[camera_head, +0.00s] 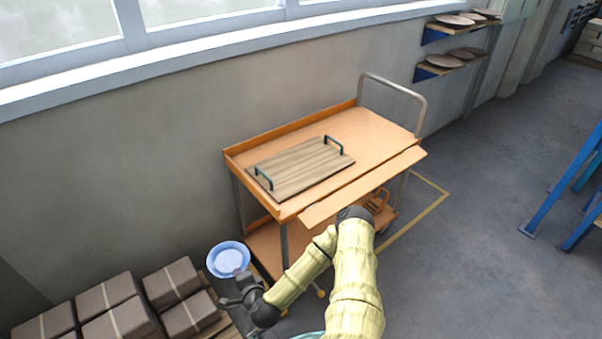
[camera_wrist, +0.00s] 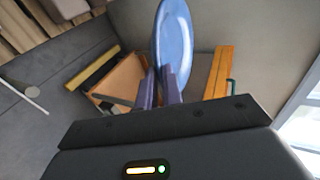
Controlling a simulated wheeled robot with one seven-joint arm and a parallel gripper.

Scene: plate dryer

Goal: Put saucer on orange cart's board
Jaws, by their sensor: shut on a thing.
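A blue saucer (camera_head: 228,259) is held at the lower left in the head view, beside the cart's left end. My gripper (camera_head: 243,277) is shut on its near edge. In the wrist view the saucer (camera_wrist: 174,42) rises from between the two fingers of my gripper (camera_wrist: 161,80). The wooden board (camera_head: 298,168), with two green handles, lies on the top shelf of the orange cart (camera_head: 375,135). The board's top is bare. The saucer is apart from the board, to its lower left.
Several brown boxes (camera_head: 120,312) stand on a pallet at the lower left, near my gripper. A wall (camera_head: 130,150) runs behind the cart. Wall shelves with plates (camera_head: 440,62) are at the upper right. Blue metal legs (camera_head: 560,190) stand at the right; the floor between is clear.

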